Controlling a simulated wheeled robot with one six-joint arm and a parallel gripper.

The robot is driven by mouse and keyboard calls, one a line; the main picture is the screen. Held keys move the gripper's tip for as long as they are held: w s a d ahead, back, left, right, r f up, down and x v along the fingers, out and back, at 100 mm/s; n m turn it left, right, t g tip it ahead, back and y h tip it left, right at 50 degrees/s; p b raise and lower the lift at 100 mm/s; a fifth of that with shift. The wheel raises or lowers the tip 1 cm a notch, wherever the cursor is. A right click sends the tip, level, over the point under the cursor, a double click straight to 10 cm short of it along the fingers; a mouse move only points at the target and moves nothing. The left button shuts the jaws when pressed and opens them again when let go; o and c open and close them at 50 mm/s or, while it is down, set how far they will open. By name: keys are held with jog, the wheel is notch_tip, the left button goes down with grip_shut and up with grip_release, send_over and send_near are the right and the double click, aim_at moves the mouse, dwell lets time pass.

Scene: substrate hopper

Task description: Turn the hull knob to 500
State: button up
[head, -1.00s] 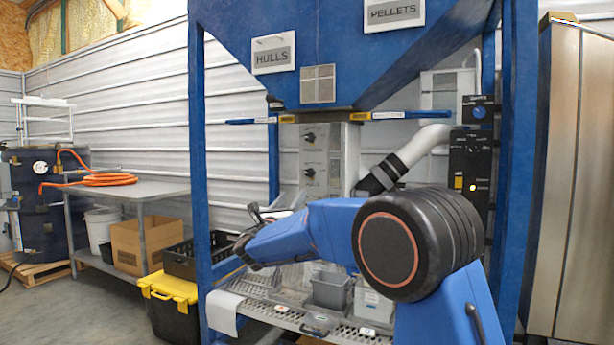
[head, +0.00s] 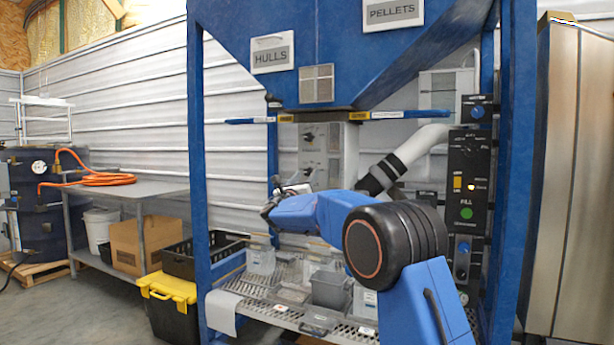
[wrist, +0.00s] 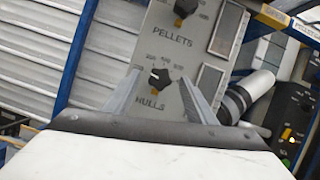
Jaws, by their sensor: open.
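The hull knob (wrist: 160,78) is a black pointed dial above the word HULLS on a grey panel (wrist: 148,35). Numbers ring it, too small to read surely. In the wrist view my gripper (wrist: 163,82) is open, with one finger on each side of the knob; I cannot tell whether they touch it. The pellets knob (wrist: 185,8) is above it, cut by the top edge. In the head view the panel (head: 343,155) hangs under the blue hopper (head: 330,60), and the upper knob (head: 309,136) shows. My arm's end is in front of the panel's lower part.
A black control panel (head: 467,170) with a green button stands right of the grey panel. A white pipe (head: 420,147) with a black sleeve runs between them. Blue frame posts (head: 203,130) flank the station. Grey bins (head: 328,288) stand on the perforated shelf below.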

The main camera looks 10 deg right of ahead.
jog(key=shift+x, duration=0.9)
jog(key=c, duration=1)
jog(key=shift+c, duration=0.2)
